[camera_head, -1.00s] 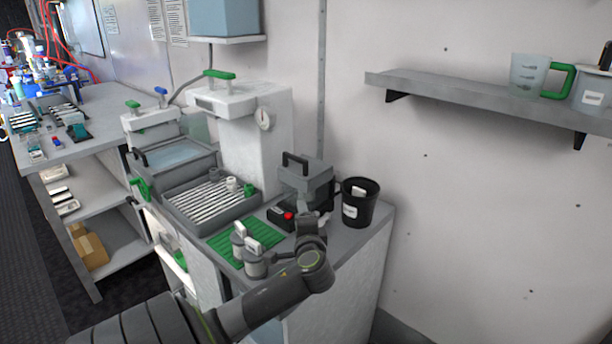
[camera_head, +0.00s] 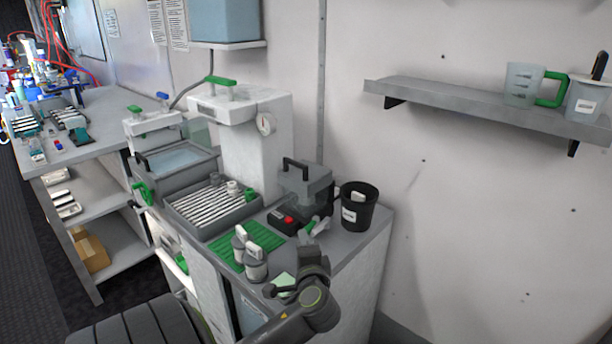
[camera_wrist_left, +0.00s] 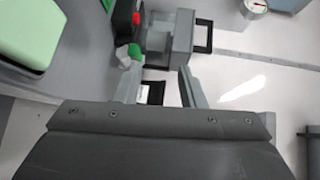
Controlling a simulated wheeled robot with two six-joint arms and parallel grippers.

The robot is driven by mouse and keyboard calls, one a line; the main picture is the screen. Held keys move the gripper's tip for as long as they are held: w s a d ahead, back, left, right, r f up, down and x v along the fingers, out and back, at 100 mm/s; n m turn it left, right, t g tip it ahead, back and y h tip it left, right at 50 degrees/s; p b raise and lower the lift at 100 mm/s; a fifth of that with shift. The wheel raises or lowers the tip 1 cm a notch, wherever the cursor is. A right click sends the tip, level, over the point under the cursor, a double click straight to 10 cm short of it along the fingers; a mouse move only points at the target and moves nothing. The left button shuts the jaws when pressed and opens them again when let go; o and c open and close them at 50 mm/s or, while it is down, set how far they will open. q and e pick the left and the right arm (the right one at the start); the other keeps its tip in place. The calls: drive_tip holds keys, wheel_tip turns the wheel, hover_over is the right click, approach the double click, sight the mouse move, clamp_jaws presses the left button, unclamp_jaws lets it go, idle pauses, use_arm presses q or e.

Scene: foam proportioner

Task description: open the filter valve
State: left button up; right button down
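A white tower unit carries a green lever handle (camera_head: 219,82) on its top. A lower white unit on the left has another green handle (camera_head: 134,109) and a blue handle (camera_head: 162,95). No label shows which one is the filter valve. My left gripper (camera_wrist_left: 159,76) is open, with its two fingers apart and nothing held between them. In the head view my left arm (camera_head: 315,290) is at the front right of the bench, well away from the handles on top of the units. My right gripper is in no view.
Near my left gripper stand a grey device (camera_head: 304,190) with a red button, a black bin (camera_head: 357,208) and two grey-white bottles (camera_head: 256,262). A pale green block (camera_wrist_left: 32,32) lies close by. A wall shelf (camera_head: 480,103) holds a jug (camera_head: 522,84).

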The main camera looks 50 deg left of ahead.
use_arm(q)
drive_tip(key=f+v, duration=0.1)
drive_tip(key=v, duration=0.6)
drive_tip(key=shift+s, duration=0.35)
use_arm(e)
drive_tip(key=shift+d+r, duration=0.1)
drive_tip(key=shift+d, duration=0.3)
use_arm(q)
drive_tip(key=shift+r, duration=0.15)
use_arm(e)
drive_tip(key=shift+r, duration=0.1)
